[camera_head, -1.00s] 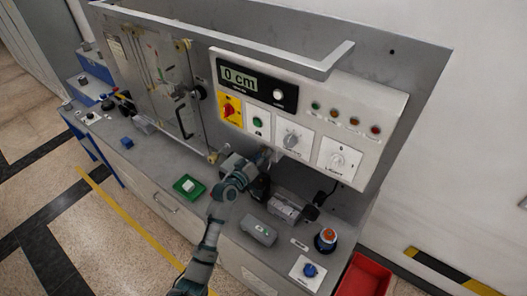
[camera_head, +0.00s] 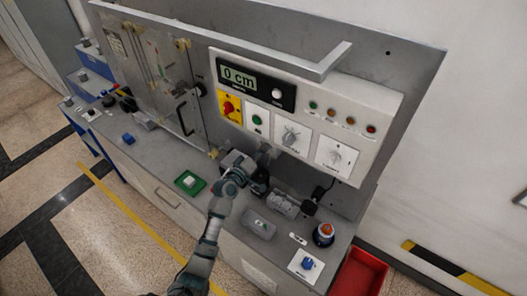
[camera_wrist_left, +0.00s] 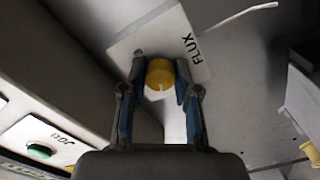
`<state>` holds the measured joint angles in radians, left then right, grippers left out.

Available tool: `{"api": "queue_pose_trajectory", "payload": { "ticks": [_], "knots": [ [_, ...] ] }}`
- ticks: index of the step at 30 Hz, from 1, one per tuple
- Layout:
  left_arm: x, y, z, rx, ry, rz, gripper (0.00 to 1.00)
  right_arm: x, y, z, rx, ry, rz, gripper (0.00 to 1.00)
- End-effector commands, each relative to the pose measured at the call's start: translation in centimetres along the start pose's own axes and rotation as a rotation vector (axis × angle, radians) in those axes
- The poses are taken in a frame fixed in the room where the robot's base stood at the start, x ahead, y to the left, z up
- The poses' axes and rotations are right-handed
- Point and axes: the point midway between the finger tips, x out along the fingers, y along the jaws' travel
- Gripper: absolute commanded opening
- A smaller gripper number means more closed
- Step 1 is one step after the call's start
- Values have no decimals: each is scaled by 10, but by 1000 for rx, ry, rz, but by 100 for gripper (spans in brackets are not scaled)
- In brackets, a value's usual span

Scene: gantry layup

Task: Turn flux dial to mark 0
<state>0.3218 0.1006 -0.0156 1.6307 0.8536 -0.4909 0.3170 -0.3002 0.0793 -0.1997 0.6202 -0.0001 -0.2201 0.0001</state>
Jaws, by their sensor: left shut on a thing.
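The flux dial (camera_wrist_left: 160,72) is a round yellow knob on a white plate (camera_wrist_left: 150,33) lettered FLUX. A pale line on the knob points toward the bottom of the left wrist view. I cannot see any numbered marks. My left gripper (camera_wrist_left: 162,80) has its two fingers on either side of the knob and is shut on it. In the head view my left gripper (camera_head: 264,160) is under the upright control panel, and it and the arm hide the dial. My right gripper is in neither view.
The control panel (camera_head: 377,104) overhangs close above my left gripper, with a display (camera_head: 238,78) reading 0 cm. A grey box (camera_head: 259,224), an orange-topped knob (camera_head: 324,234) and a green tray (camera_head: 190,182) sit on the bench. A red bin (camera_head: 362,272) stands at right.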

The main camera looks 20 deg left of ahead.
Motion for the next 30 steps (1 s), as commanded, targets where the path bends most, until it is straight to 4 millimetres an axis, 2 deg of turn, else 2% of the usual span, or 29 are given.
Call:
{"api": "queue_pose_trajectory", "payload": {
  "ticks": [2,3,6,17,20,30],
  "knots": [
    [-1,-4,-1,0,2,-6,0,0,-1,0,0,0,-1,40],
    [-1,-4,-1,0,2,-6,33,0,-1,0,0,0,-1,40],
    [-1,-3,-1,0,2,-5,56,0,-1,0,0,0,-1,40],
    [-2,-2,1,2,-1,-4,56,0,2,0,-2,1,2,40],
    [-15,-2,1,3,-1,-5,56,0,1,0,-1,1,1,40],
    [-90,-4,0,4,0,-6,56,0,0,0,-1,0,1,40]
  ]
}}
